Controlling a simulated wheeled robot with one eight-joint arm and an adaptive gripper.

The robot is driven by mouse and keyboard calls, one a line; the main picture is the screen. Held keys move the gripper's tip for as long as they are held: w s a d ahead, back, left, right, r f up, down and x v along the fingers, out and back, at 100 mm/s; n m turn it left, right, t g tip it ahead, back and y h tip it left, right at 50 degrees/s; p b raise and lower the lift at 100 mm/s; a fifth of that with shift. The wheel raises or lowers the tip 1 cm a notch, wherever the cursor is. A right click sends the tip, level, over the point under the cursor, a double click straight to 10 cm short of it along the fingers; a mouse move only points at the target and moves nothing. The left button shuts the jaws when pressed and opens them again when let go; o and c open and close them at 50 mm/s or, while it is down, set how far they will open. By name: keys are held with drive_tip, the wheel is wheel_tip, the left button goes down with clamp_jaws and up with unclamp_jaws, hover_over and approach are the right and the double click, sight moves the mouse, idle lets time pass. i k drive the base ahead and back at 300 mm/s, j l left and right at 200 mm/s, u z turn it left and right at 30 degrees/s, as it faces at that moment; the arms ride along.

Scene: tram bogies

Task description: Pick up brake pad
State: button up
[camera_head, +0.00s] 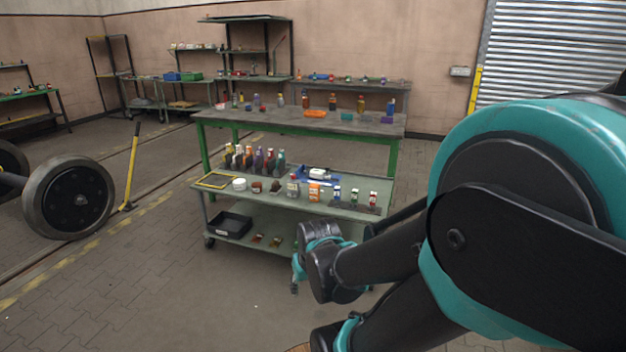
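I cannot tell for certain which item is the brake pad. Small dark brown pieces (257,186) lie on the top shelf of the green-grey cart (215,192), between a white round container and a grey jar, but they are too small to identify. My gripper (296,278) hangs low in front of the cart's right half, at about the height of its lower shelf and apart from the items on top. Its fingers are too small and partly hidden by the wrist to show whether they are open or shut.
The cart carries several bottles (255,160), a blue tray (316,176) and, below, a black bin (230,224). A green-legged workbench (365,125) stands behind it. A wheelset (70,198) and a yellow lever (133,160) stand left.

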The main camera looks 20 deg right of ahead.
sight(248, 160)
drive_tip(key=i+j+u, duration=0.25)
drive_tip(key=i+u, duration=0.2)
drive_tip(key=i, duration=0.5)
drive_tip(key=i+l+u, duration=0.15)
drive_tip(key=i+u, duration=0.25)
drive_tip(key=i, duration=0.55)
drive_tip(key=i+l+u, duration=0.1)
drive_tip(key=i+u, duration=0.35)
drive_tip(key=i, duration=1.05)
drive_tip(key=i+z, duration=0.35)
drive_tip(key=i+j+z, duration=0.15)
drive_tip(key=i+z, duration=0.45)
drive_tip(key=z, duration=0.25)
drive_tip(key=i+z, duration=0.25)
drive_tip(key=z, duration=0.2)
drive_tip(key=i+z, duration=0.25)
drive_tip(key=z, duration=0.2)
drive_tip(key=i+j+z, duration=0.15)
drive_tip(key=z, duration=0.3)
